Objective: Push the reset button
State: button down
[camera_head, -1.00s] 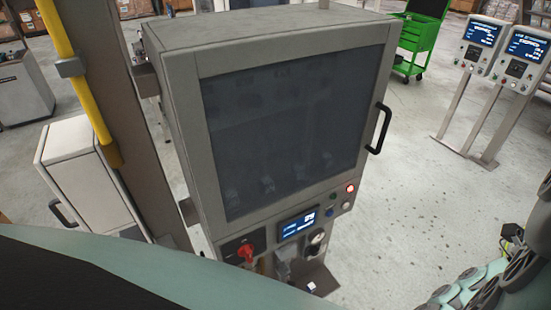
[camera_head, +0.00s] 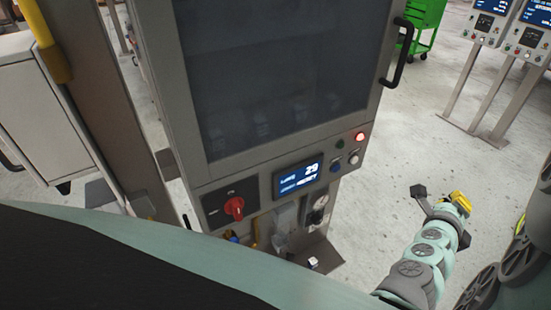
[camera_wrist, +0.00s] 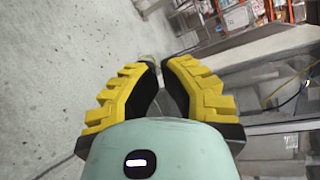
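A grey cabinet (camera_head: 185,120) with a dark window stands in front of me in the head view. Its lower right corner carries small buttons: a lit red one (camera_head: 359,137), a white one (camera_head: 354,157), a green one (camera_head: 339,144) and a blue one (camera_head: 336,168). I cannot read which is labelled reset. A small screen (camera_head: 297,179) beside them shows 29. My gripper (camera_head: 461,201) is right of the cabinet, apart from the buttons. In the wrist view its yellow and black fingers (camera_wrist: 160,68) come close together at the tips, with nothing seen held.
A red rotary switch (camera_head: 234,208) sits left of the screen. A black door handle (camera_head: 397,53) juts from the cabinet's right side. A gauge (camera_head: 317,215) and a small shelf (camera_head: 322,256) are below. Two panels on stands (camera_head: 525,42) and a green trolley (camera_head: 424,25) stand behind.

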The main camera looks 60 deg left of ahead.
aim_at(336, 168)
jog(key=s+a+f+g+y+b, duration=0.2)
jog(key=s+a+f+y+b, duration=0.1)
jog(key=a, duration=0.4)
jog(key=s+a+f+g+y+b, duration=0.3)
jog(key=a+f+y+b, duration=0.1)
jog(key=a, duration=0.4)
jog(key=shift+s+f+m+g+y, duration=0.3)
jog(key=shift+f+m+y, duration=0.1)
jog(key=shift+f+y, duration=0.1)
jog(key=shift+a, duration=0.1)
jog(key=a, duration=0.8)
jog(key=shift+w+a, duration=0.25)
jog(key=shift+w, duration=0.2)
jog(key=shift+a, duration=0.35)
